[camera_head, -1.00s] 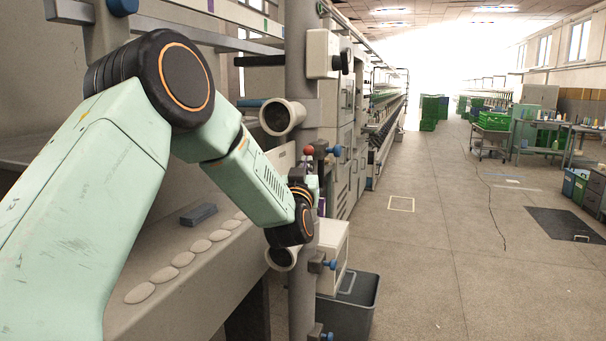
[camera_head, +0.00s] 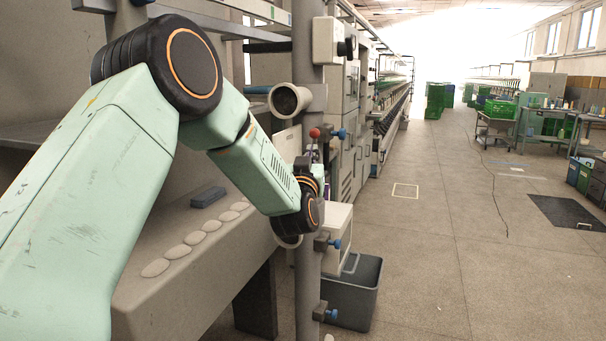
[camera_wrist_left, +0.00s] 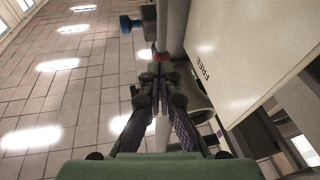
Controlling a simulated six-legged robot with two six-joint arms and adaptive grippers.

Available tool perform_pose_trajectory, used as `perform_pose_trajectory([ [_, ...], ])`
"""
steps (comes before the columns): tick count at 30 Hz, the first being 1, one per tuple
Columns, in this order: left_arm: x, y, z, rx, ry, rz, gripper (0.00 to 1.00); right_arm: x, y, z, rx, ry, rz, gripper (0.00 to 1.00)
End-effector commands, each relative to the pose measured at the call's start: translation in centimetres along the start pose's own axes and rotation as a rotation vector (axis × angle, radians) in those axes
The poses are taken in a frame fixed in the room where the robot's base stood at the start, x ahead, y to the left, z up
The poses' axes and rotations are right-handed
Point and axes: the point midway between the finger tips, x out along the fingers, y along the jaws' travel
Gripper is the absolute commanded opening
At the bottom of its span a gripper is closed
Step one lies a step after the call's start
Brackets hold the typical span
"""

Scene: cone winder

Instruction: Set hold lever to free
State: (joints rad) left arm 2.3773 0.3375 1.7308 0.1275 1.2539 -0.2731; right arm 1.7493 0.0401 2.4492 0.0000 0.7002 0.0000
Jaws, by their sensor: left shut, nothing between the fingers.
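The hold lever appears to be the small lever with a red ball (camera_head: 314,132) on the grey upright post, beside a blue knob. In the left wrist view a red ball (camera_wrist_left: 160,57) shows just beyond my fingertips, and a cream panel there carries the word FREE (camera_wrist_left: 203,68). My left gripper (camera_head: 314,160) is close below the red ball, partly hidden by my wrist. In the left wrist view its fingers (camera_wrist_left: 157,74) are shut and empty, with tips at or near the ball; I cannot tell whether they touch. My right gripper is out of view.
The grey post (camera_head: 309,90) carries cream tubes (camera_head: 290,100) and several blue knobs (camera_head: 339,134) close to my wrist. A grey bin (camera_head: 352,295) stands below.

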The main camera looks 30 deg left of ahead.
Motion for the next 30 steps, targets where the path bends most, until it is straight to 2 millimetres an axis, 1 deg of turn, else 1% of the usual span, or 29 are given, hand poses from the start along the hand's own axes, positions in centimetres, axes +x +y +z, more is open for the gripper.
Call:
perform_pose_trajectory([
  [1,-0.8,0.0,-0.1,0.000,-0.005,0.001,0.00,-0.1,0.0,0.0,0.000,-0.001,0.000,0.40],
  [5,-2.4,0.0,-0.3,0.000,-0.005,0.001,0.00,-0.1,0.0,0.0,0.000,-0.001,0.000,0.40],
  [12,-6.3,0.1,-0.8,0.000,-0.005,0.001,0.00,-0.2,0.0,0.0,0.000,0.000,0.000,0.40],
  [18,-8.7,0.1,-1.2,0.000,-0.003,0.001,0.00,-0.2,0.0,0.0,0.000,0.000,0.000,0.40],
  [24,-9.5,0.0,-1.3,0.000,-0.003,0.000,0.00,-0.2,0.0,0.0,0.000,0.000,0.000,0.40],
  [29,-9.6,0.0,-1.3,-0.005,-0.004,0.000,0.00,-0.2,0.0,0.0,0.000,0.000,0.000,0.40],
  [30,-9.6,0.1,-1.0,-0.014,-0.017,0.004,0.00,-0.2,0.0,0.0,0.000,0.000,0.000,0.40],
])
